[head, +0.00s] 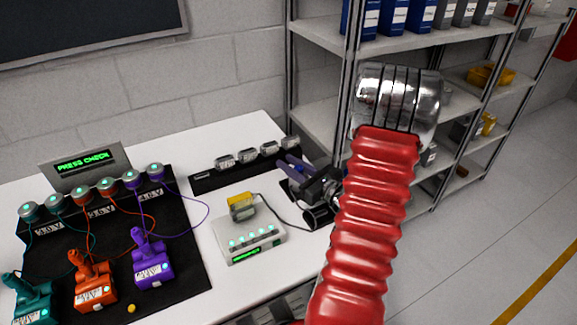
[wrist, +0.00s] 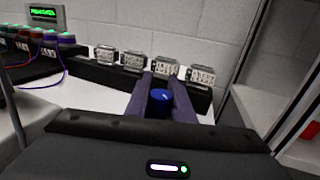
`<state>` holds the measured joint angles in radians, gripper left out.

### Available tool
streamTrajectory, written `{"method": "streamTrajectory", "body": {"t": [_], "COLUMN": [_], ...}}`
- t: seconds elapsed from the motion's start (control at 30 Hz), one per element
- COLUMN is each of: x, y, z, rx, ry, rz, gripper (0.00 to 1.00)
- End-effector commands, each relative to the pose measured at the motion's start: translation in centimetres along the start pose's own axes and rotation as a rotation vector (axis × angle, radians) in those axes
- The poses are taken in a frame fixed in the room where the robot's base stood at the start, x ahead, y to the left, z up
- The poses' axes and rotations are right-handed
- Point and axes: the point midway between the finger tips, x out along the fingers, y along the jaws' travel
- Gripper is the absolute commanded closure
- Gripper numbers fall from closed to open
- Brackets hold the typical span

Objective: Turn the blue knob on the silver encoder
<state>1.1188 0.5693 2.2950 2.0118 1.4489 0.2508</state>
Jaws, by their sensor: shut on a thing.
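The blue knob (wrist: 160,96) shows in the wrist view between the two purple fingers of my gripper (wrist: 161,88). My gripper is shut on it, with one finger on each side. The body under the knob is hidden by the gripper housing. In the head view my gripper (head: 292,168) reaches in from the right, at the right end of the black strip, and hides the knob. Several silver blocks with white labels stand along the strip, such as one in the wrist view (wrist: 167,69) just beyond the fingertips. I cannot tell which body carries the knob.
The black strip (head: 205,181) lies near the wall. A light grey box (head: 262,252) with a green display stands in front of it, with a yellow-topped part behind. Teal, orange and purple tools stand on a black mat (head: 185,262) at left. Metal shelves (head: 318,115) rise at right.

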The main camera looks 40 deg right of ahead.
Motion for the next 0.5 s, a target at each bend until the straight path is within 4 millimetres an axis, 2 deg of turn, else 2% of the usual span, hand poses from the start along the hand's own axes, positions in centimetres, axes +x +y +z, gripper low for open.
{"method": "streamTrajectory", "body": {"t": [0.5], "x": [-0.1], "y": [-1.1], "z": [0.1], "rx": [-0.001], "ry": [-0.002], "rz": [-0.315], "gripper": [1.0]}}
